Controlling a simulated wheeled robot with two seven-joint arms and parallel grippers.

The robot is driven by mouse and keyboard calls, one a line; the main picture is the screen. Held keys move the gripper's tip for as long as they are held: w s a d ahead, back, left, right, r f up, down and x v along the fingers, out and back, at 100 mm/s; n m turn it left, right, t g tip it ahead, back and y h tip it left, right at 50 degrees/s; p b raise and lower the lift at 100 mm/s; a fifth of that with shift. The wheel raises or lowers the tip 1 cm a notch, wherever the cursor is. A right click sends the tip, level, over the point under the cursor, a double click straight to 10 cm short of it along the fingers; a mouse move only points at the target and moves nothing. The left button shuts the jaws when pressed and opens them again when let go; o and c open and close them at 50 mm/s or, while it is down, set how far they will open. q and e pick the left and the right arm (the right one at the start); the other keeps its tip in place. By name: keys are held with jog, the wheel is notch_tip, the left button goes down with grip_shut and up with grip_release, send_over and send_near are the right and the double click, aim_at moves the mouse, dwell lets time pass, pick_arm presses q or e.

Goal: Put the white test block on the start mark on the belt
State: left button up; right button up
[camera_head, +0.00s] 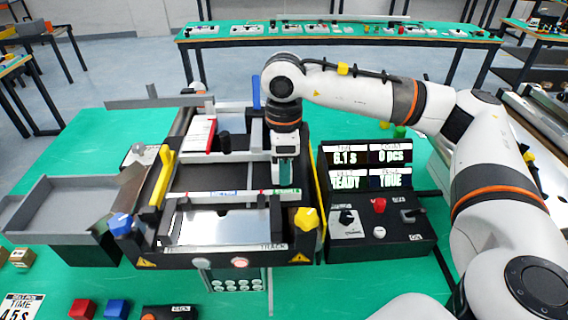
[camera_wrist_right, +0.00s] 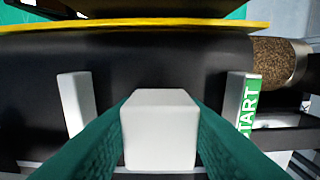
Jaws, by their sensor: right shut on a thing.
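The white test block (camera_wrist_right: 158,130) sits between the two green finger pads of my right gripper (camera_head: 286,178), which is shut on it. In the wrist view the block is over the black belt (camera_wrist_right: 150,60), between two white strips (camera_wrist_right: 76,103) that stand apart from it on either side. A green START label (camera_wrist_right: 248,108) shows by the right strip. I cannot tell whether the block touches the belt. In the head view my right gripper is at the right end of the belt (camera_head: 225,178), and the block is hidden there. My left gripper is not in view.
A control box (camera_head: 372,240) with a display stands right of the conveyor. A grey tray (camera_head: 60,195) is at the left. Red (camera_head: 83,309) and blue (camera_head: 116,308) cubes lie on the green table in front.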

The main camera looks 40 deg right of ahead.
jog(key=shift+f, duration=0.15)
jog(key=o, duration=1)
jog(key=shift+r, duration=0.2)
jog(key=shift+r, duration=0.15)
notch_tip(320, 180, up, 12)
jog(key=b, duration=0.1)
